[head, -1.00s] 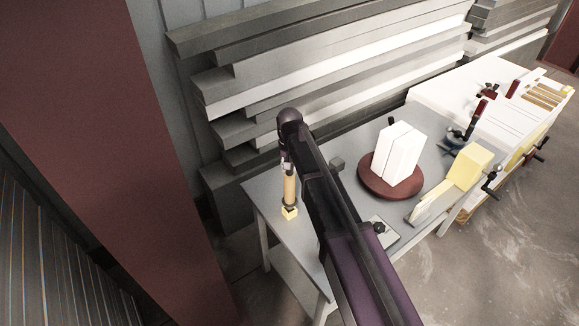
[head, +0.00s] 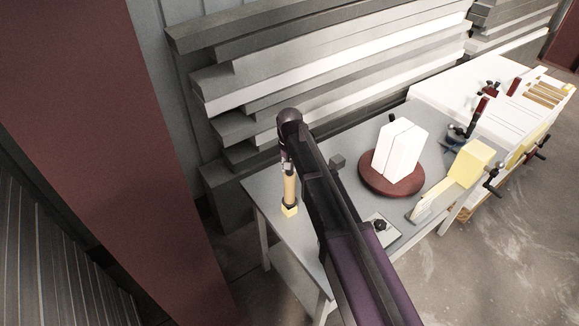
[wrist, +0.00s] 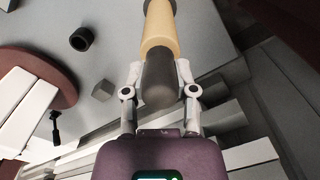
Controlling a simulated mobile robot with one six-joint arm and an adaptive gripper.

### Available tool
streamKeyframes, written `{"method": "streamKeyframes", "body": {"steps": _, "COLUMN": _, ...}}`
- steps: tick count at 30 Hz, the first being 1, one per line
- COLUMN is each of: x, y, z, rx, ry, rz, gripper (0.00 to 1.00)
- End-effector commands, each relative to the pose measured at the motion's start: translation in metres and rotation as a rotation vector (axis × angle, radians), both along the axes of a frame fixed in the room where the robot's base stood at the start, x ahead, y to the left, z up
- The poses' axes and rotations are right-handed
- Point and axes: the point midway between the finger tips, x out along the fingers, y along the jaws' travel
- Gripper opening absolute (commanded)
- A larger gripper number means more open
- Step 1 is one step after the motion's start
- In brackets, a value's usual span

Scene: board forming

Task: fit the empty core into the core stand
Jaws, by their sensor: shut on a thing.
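The core, a tan cylinder with dark ends, is in the head view (head: 290,187) at the table's left end and in the wrist view (wrist: 158,30). My gripper (wrist: 158,88) is shut on its near dark end; in the head view my arm covers part of the gripper. A pale plate with a black knob-like part (head: 380,227), perhaps the core stand, lies right of my arm. A short black hollow cylinder (wrist: 82,39) is left of the core in the wrist view.
A dark red round turntable (head: 378,186) carries upright white boards (head: 400,150). A small grey cube (head: 337,162) stands between it and my arm. A yellow block-ended tool (head: 466,165) lies at right. Stacked boards (head: 330,60) line the wall behind the grey table (head: 265,190).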

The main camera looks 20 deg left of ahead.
Motion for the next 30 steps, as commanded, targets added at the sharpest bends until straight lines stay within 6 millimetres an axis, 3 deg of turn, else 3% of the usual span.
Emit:
{"method": "streamKeyframes", "body": {"steps": 29, "x": 0.000, "y": 0.000, "z": -0.018, "rx": 0.000, "ry": 0.000, "rz": 0.000, "gripper": 0.00}}
{"method": "streamKeyframes", "body": {"steps": 30, "x": 0.000, "y": 0.000, "z": -0.017, "rx": 0.000, "ry": 0.000, "rz": 0.000, "gripper": 0.46}}
